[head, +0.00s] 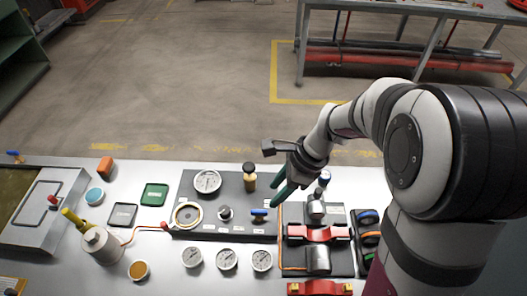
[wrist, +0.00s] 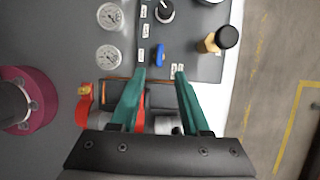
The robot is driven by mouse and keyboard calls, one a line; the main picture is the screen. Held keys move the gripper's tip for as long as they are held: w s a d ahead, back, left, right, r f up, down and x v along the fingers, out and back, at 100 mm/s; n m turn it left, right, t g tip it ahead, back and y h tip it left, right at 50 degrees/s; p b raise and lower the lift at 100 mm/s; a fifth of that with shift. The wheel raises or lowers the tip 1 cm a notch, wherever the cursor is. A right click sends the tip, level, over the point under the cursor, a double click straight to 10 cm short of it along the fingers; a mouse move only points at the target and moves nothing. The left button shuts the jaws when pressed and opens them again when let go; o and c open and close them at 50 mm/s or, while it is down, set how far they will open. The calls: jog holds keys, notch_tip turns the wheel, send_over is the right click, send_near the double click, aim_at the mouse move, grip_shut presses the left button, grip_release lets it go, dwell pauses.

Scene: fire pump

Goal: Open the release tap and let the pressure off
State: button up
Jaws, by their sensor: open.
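A small tap with a blue lever (head: 259,212) is at the right end of the dark pump panel (head: 228,185). It also shows in the wrist view as a blue lever (wrist: 161,55), just beyond the gap between my fingertips. A brass fitting with a black knob (head: 249,178) stands behind it; in the wrist view the knob (wrist: 228,36) is to the right. I cannot read which label marks the release tap. My gripper (head: 275,196) has green fingers, open and empty, beside the blue lever in the head view. In the wrist view the fingertips (wrist: 160,71) are apart, with nothing between them.
A large gauge (head: 208,181), a black dial (head: 225,212) and several small gauges are on or near the panel. A second board with red and metal fittings (head: 318,233) adjoins on the right. Cups, a bottle and a grey tray are at left.

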aim_at(259, 211)
jog(key=x, duration=0.9)
jog(key=shift+f, duration=0.2)
jog(key=shift+c, duration=0.3)
grip_shut()
